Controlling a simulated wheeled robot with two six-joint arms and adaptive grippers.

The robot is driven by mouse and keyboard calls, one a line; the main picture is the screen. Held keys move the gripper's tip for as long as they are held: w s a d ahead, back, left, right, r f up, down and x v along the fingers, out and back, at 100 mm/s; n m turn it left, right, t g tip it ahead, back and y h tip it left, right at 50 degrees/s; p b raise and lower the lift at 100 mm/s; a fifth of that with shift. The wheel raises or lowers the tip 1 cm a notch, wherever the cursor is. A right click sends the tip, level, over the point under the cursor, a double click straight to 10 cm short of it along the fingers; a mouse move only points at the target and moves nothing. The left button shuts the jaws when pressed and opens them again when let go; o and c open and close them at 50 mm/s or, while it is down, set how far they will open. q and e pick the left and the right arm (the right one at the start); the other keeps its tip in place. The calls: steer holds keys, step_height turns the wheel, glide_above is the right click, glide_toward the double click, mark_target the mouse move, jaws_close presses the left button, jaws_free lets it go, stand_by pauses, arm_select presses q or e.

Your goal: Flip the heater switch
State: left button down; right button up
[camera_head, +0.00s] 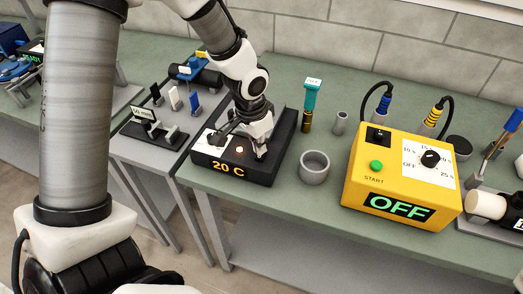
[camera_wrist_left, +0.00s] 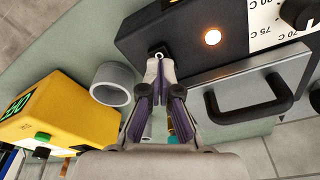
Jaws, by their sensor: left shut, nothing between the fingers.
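The heater is a black box (camera_head: 257,177) with an orange "20 C" display on its front, left of the yellow unit. A small round lamp (camera_head: 239,149) on its top glows; it also shows in the left wrist view (camera_wrist_left: 212,37). My left gripper (camera_head: 261,154) points down at the heater's top, right of the lamp. In the left wrist view the closed fingertips (camera_wrist_left: 158,62) are at the heater's edge, with nothing held. The heater switch is not clearly visible; the fingertips may cover it. Whether they touch it I cannot tell. My right gripper is out of view.
A grey cup (camera_head: 314,168) stands just right of the heater. Farther right is a yellow control box (camera_head: 373,187) reading "OFF", with a green button and dial. A teal-topped tool (camera_head: 309,103) stands behind. A rack with small clips (camera_head: 155,131) is at left.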

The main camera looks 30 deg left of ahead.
arm_select(q)
step_height(320, 180, up, 6)
steer(key=p, duration=0.4)
steer(key=shift+p, duration=0.4)
steer(key=shift+s, duration=0.1)
steer(key=shift+f, duration=0.1)
